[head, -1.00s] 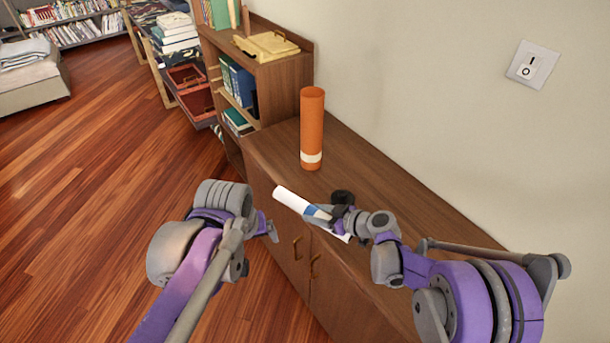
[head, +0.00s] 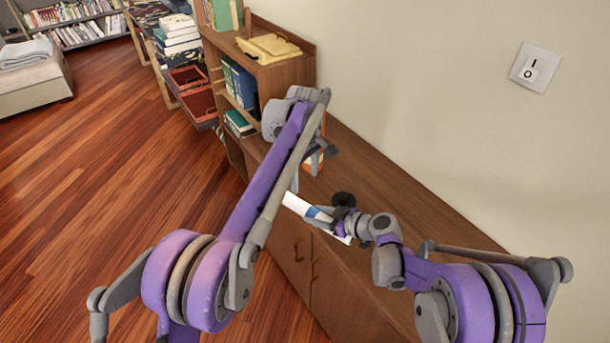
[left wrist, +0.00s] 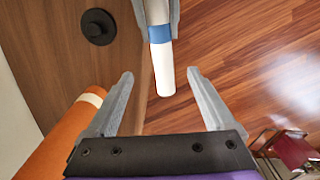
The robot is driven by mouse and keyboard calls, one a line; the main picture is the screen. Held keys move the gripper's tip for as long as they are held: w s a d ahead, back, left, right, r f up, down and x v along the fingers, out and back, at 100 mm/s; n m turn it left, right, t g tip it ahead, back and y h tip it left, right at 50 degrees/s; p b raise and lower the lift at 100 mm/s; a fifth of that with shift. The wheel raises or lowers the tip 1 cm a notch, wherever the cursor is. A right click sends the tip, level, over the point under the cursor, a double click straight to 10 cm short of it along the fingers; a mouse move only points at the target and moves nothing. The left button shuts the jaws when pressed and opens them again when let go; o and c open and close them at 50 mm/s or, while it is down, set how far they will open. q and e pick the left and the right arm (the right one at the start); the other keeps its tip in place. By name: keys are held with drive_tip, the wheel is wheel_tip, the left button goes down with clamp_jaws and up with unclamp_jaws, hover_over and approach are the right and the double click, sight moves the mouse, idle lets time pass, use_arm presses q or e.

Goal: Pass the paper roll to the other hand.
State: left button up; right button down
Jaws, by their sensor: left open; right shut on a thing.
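The paper roll (head: 296,203) is white with a blue band and slants over the front edge of the wooden cabinet. My right gripper (head: 324,216) is shut on it near the blue band. My left gripper (head: 304,174) is open and empty, just above and behind the roll's free end. In the left wrist view, the white end of the roll (left wrist: 166,82) points in between the tips of my open left fingers (left wrist: 160,73), with no contact visible. The right gripper's fingers (left wrist: 173,16) hold the roll at the top of that view.
An orange cylinder (left wrist: 57,142) stands on the cabinet top (head: 400,205) close beside my left gripper; my left arm mostly hides it in the head view. A round black object (head: 343,199) is on the cabinet top. A bookshelf (head: 285,85) stands behind. The floor at left is clear.

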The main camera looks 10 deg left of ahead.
sight(305, 204)
use_arm(q)
wheel_tip(305, 204, down, 12)
idle(0.5)
clamp_jaws()
use_arm(e)
drive_tip(key=shift+s, duration=0.1)
drive_tip(key=shift+c, duration=1)
unclamp_jaws()
